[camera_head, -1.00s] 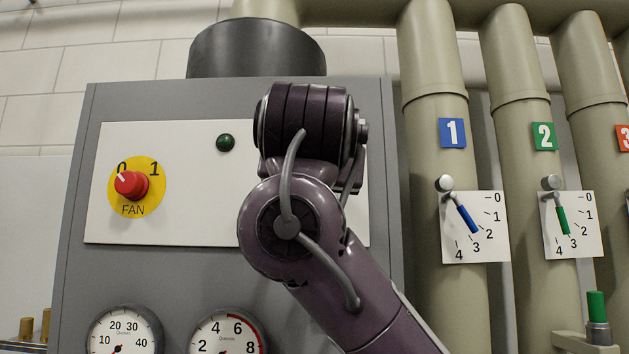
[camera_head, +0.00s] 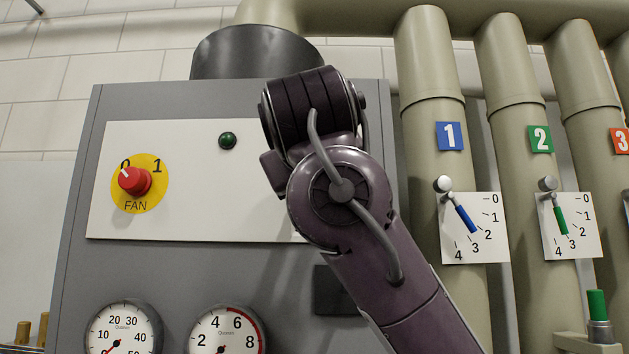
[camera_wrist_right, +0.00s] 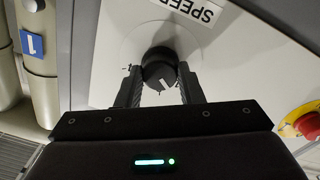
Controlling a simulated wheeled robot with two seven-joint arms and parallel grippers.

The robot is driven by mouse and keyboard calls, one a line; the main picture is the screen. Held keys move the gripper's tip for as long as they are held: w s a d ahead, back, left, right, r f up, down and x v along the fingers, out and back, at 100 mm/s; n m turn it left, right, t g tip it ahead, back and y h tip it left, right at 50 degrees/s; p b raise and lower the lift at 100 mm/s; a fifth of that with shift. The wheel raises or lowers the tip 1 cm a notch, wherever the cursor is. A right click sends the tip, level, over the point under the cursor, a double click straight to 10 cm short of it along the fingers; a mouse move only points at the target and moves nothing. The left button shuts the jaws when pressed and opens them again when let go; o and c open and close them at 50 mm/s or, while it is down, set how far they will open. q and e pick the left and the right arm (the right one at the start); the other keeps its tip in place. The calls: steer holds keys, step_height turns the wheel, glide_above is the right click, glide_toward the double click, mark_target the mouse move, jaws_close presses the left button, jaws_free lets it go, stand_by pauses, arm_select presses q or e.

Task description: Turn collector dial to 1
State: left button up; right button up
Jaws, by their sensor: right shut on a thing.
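In the right wrist view a black round dial (camera_wrist_right: 158,62) with a white mark sits on a white panel (camera_wrist_right: 105,55). A partly cut-off label (camera_wrist_right: 195,10), seen upside down, reads "SPEED". My right gripper (camera_wrist_right: 162,82) has one finger on each side of the dial and is shut on it. The white mark points toward the lower right of that view. In the head view my right arm (camera_head: 345,190) hides the dial and the gripper. No dial labelled collector is readable. My left gripper is not in view.
A red FAN knob (camera_head: 134,181) on a yellow disc points near 0; it also shows in the wrist view (camera_wrist_right: 309,124). Beside it are a green lamp (camera_head: 227,140) and two gauges (camera_head: 124,328). Pipes with blue (camera_head: 466,219) and green (camera_head: 560,221) levers stand right.

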steer(key=shift+n, duration=0.6)
steer(key=o, duration=1)
steer(key=shift+w, duration=0.1)
